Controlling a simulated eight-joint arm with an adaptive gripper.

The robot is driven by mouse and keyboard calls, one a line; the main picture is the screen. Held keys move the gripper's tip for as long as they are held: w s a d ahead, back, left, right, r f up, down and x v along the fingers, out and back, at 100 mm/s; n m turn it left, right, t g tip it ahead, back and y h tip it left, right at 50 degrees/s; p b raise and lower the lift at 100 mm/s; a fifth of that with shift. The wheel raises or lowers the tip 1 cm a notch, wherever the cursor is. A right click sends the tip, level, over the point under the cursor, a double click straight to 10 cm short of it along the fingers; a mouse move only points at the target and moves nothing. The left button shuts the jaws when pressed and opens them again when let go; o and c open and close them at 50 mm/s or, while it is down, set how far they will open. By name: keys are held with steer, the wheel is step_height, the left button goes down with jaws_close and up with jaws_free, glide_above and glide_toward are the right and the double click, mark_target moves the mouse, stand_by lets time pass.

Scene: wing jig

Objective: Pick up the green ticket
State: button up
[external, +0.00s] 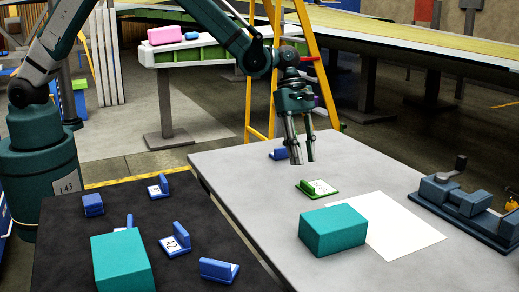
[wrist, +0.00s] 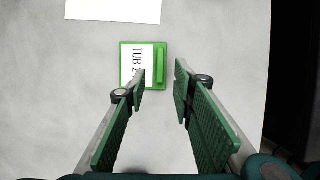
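The green ticket (external: 317,188) lies flat on the light grey table, with a white label and a raised green ridge along one edge. In the wrist view the ticket (wrist: 136,62) shows the letters "TUB" and part of a further character. My gripper (external: 303,161) hangs above the table, over and slightly behind the ticket. Its fingers (wrist: 160,78) are apart with nothing between them. The left fingertip overlaps the lower right part of the ticket in the wrist view; the gripper looks to be above it, not touching.
A teal box (external: 332,232) stands in front of the ticket, partly on a white sheet (external: 405,228). A blue vise (external: 468,205) is at right. The dark table (external: 75,235) holds several blue tickets and another teal box (external: 122,262).

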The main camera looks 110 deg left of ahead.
mark_target(307, 184)
steer(key=shift+f, duration=0.1)
steer(key=shift+x, duration=1.15)
steer(key=shift+f, duration=0.1)
steer(key=shift+b+x, duration=0.35)
steer(key=shift+x, duration=2.2)
jaws_close()
